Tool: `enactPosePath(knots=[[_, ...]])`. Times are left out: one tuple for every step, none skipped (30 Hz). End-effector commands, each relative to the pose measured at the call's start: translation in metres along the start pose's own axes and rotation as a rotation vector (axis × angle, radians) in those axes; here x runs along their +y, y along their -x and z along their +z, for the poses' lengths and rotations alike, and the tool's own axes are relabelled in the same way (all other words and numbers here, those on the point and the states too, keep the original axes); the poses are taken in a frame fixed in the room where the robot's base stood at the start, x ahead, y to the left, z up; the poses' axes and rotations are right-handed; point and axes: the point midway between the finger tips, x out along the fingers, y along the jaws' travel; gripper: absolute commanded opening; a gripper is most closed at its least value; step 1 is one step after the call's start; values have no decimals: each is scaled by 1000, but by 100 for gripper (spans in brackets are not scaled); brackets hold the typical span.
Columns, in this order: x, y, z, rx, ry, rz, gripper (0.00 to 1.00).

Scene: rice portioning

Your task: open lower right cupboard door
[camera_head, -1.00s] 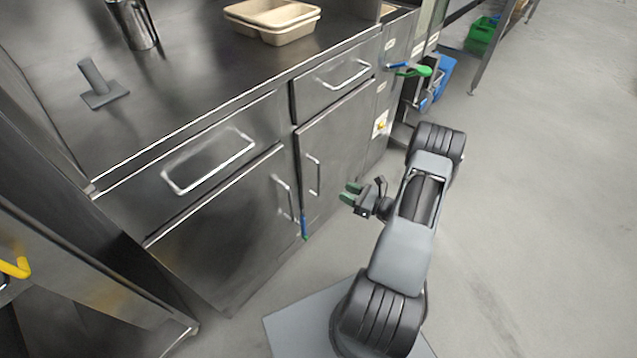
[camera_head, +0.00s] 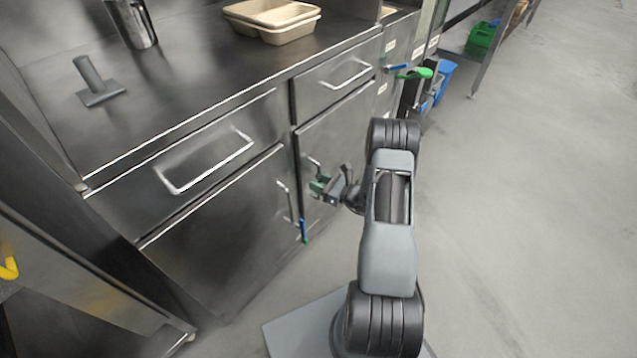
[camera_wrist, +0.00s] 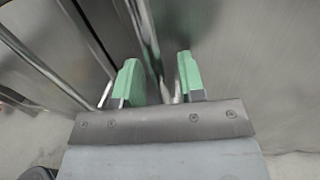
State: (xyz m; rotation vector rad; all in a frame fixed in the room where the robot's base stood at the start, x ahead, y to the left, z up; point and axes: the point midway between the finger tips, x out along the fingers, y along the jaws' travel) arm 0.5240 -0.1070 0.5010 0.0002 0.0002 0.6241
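The lower right cupboard door (camera_head: 340,135) is a shut steel door below a small drawer. Its vertical bar handle (camera_head: 311,163) is partly hidden behind my gripper (camera_head: 319,186). In the wrist view, my gripper (camera_wrist: 160,80) has its two green fingers apart. The handle (camera_wrist: 146,35) runs down into the gap between them, with a finger on each side. I see space between the bar and the fingers, and cannot tell whether either touches it. The door's face (camera_wrist: 245,60) fills the right of the wrist view.
The lower left door (camera_head: 215,235) has its own vertical handle (camera_head: 286,203) close by, with a blue-green item (camera_head: 303,230) hanging near it. Drawers with bar handles sit above. The counter holds beige trays (camera_head: 272,25). The floor to the right is clear.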

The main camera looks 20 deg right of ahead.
Motion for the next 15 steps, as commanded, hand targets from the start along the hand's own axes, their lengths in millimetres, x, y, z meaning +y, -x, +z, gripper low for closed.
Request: enactPosePath(knots=[[0, 0, 0, 0, 0, 0, 37], [0, 0, 0, 0, 0, 0, 37], [0, 0, 0, 0, 0, 0, 37], [0, 0, 0, 0, 0, 0, 34], [0, 0, 0, 0, 0, 0, 31], [0, 0, 0, 0, 0, 0, 27], [0, 0, 0, 0, 0, 0, 24], [0, 0, 0, 0, 0, 0, 21], [0, 0, 0, 0, 0, 1, 18], [0, 0, 0, 0, 0, 1, 15], [0, 0, 0, 0, 0, 1, 12], [0, 0, 0, 0, 0, 1, 8], [0, 0, 0, 0, 0, 1, 5], [0, 0, 0, 0, 0, 1, 2], [0, 0, 0, 0, 0, 1, 0]])
